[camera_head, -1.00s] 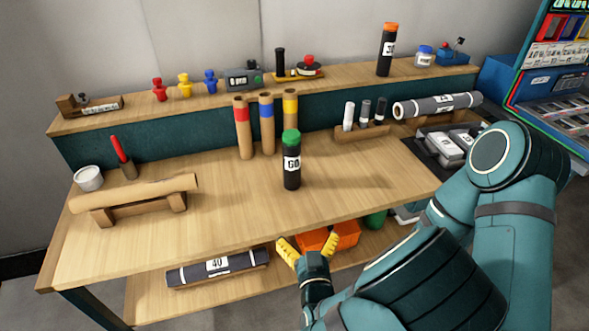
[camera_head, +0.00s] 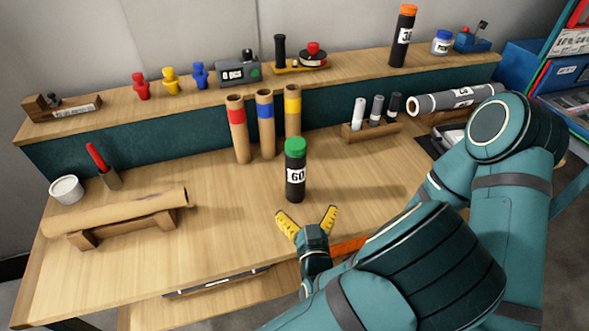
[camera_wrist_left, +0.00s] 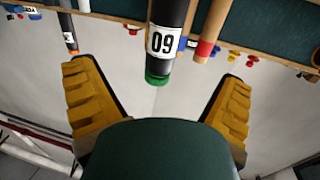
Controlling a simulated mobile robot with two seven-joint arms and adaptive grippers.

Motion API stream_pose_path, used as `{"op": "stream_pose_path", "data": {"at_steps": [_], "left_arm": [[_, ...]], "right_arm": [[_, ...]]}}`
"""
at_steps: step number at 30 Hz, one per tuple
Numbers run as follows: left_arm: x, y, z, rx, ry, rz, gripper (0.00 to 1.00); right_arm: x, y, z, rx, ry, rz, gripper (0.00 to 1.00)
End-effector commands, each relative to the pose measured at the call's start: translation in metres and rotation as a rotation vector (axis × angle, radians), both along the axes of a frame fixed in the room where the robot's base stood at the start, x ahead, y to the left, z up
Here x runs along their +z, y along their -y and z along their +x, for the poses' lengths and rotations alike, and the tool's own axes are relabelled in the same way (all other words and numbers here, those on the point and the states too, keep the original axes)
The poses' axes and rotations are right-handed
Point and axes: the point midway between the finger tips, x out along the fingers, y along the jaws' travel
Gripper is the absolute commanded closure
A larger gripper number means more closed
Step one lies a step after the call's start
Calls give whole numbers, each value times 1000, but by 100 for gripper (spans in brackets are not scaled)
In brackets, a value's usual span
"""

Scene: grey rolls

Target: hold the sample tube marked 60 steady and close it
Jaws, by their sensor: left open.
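The sample tube marked 60 (camera_head: 295,185) stands upright on the bench top, black with a white label. A green cap (camera_head: 295,147) sits on its top; I cannot tell whether it is fully seated. My left gripper (camera_head: 307,218) is open and empty, with yellow ridged fingers, just in front of the tube and apart from it. In the left wrist view the tube (camera_wrist_left: 166,40) appears upside down, beyond and between the two open fingers (camera_wrist_left: 157,95), with its green cap (camera_wrist_left: 157,80) pointing down. My right gripper is not in view.
Cardboard tubes with red, blue and yellow bands (camera_head: 264,125) stand behind the tube. A rack of small vials (camera_head: 372,130) is to the right. A cardboard roll on a wooden cradle (camera_head: 125,212) lies left. The bench between the roll and tube is clear.

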Motion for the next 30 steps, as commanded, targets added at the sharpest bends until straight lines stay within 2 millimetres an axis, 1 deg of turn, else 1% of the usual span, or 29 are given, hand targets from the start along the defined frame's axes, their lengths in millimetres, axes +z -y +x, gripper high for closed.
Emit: {"op": "stream_pose_path", "data": {"at_steps": [8,11,18,21,25,30], "left_arm": [[0,-1,2,1,0,-1,4],[0,-2,13,3,2,-2,4],[0,-9,58,3,2,0,4],[0,-10,72,2,1,-1,4],[0,-11,83,1,0,0,4],[0,-11,86,0,0,0,4]], "right_arm": [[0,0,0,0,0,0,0],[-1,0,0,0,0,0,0],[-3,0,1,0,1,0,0],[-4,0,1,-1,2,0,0],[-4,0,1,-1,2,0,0],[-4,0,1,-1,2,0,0]]}}
